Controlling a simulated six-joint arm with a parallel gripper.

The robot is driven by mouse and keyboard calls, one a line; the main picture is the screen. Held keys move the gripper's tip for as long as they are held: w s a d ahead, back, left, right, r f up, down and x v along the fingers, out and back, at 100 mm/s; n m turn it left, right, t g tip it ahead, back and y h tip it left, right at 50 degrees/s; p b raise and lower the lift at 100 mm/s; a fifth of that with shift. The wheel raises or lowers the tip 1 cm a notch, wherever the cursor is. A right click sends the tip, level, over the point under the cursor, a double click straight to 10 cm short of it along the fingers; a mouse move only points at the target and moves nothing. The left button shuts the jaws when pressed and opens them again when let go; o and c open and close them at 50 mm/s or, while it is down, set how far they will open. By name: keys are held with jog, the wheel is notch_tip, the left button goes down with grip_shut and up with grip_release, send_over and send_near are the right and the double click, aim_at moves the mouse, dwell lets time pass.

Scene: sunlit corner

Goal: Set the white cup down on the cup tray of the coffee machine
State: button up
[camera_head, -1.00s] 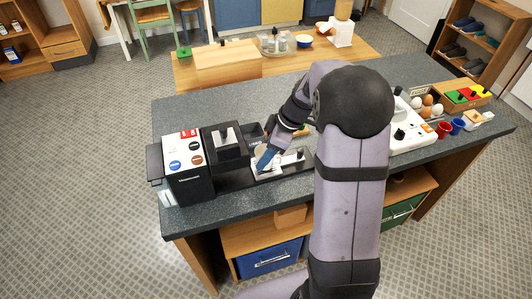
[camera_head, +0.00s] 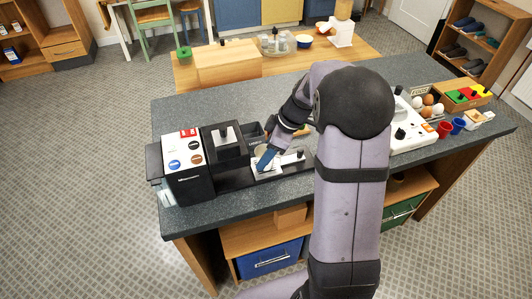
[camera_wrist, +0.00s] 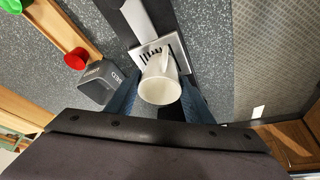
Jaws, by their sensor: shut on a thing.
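The white cup (camera_wrist: 160,88) is between the blue fingers of my gripper (camera_wrist: 158,98) in the wrist view, with its handle toward the top of the picture. My gripper is shut on it. In the head view my gripper (camera_head: 265,159) is just right of the coffee machine (camera_head: 187,162), and the cup is mostly hidden behind the fingers. A silver slotted plate, which looks like the cup tray (camera_wrist: 145,52), shows just beyond the cup in the wrist view. The cup overlaps its near edge in the picture; whether they touch I cannot tell.
A grey labelled box (camera_wrist: 97,82) and a red round thing (camera_wrist: 76,58) are left of the cup in the wrist view. The machine's dark head (camera_head: 226,147) stands close left of my gripper. The counter (camera_head: 190,112) behind is clear.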

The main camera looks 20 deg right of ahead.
jog(key=shift+f, duration=0.1)
jog(key=o, duration=1.7)
jog(key=shift+r+p, duration=2.35)
jog(key=shift+r, duration=1.7)
jog(key=s+a+f+m+h, duration=0.1)
jog(key=s+m, duration=0.3)
jog(key=s, duration=0.3)
jog(key=s+a+f+m+g+h, duration=0.1)
jog(key=s+m, duration=0.2)
jog(key=s, duration=0.5)
jog(key=s+a+f+m+g+h, duration=0.1)
jog(key=s+a+f+m, duration=0.1)
jog(key=s+m, duration=0.2)
jog(key=shift+s+m+h, duration=0.3)
jog(key=shift+s+h, duration=0.1)
jog(key=shift+s, duration=1.3)
